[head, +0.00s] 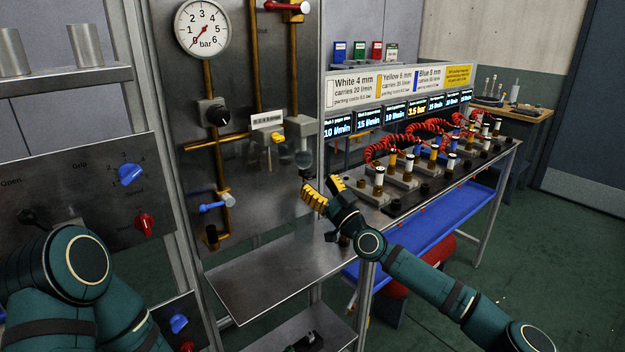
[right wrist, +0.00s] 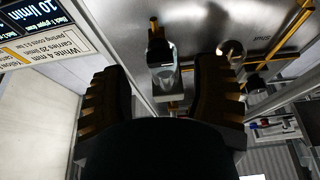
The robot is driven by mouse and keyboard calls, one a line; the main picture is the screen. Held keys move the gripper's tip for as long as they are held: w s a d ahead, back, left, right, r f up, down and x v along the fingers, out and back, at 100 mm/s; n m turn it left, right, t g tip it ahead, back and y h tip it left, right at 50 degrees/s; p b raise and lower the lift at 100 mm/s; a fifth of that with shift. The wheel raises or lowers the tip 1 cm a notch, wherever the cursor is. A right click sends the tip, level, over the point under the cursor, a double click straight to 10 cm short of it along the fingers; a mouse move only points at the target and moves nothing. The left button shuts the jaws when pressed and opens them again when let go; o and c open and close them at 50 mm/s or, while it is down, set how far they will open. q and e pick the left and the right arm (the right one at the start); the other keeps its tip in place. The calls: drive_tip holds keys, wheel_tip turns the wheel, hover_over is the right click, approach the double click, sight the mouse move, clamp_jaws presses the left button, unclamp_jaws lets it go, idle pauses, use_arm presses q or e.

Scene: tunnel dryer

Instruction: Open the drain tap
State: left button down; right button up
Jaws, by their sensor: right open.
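A small blue-handled lever tap (head: 215,205) sits on a short brass pipe low on the steel panel. No label shows that it is the drain tap. A clear bowl (head: 303,158) hangs under a metal block on the panel's right side; in the right wrist view, a clear bowl (right wrist: 166,76) shows between my fingers, a little beyond them. My right gripper (head: 323,187) is open and empty, its yellow-padded fingers pointing up and left, below and right of the bowl. It also shows in the right wrist view (right wrist: 158,80). My left gripper is not in view.
A pressure gauge (head: 202,27) tops the panel, with a black knob (head: 218,115) and a yellow-handled valve (head: 278,138) below. A bare steel shelf (head: 270,275) projects underneath. A bench with red coiled hoses (head: 428,127) stands right. A control panel (head: 95,190) is at left.

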sight(312, 177)
drive_tip(key=shift+x, duration=1.55)
clamp_jaws()
drive_tip(key=shift+m, duration=0.3)
drive_tip(key=m+t+h, duration=0.1)
drive_tip(key=m+h, duration=0.1)
drive_tip(key=m, duration=0.1)
drive_tip(key=shift+s+r+m, duration=0.1)
drive_tip(key=shift+m, duration=0.3)
drive_tip(key=shift+m+t+h, duration=0.2)
drive_tip(key=shift+m+h, duration=0.45)
drive_tip(key=shift+m, duration=0.75)
drive_tip(key=shift+m+t+h, duration=0.2)
drive_tip(key=shift+m+h, duration=0.45)
drive_tip(key=shift+m, duration=0.75)
drive_tip(key=shift+h, duration=0.3)
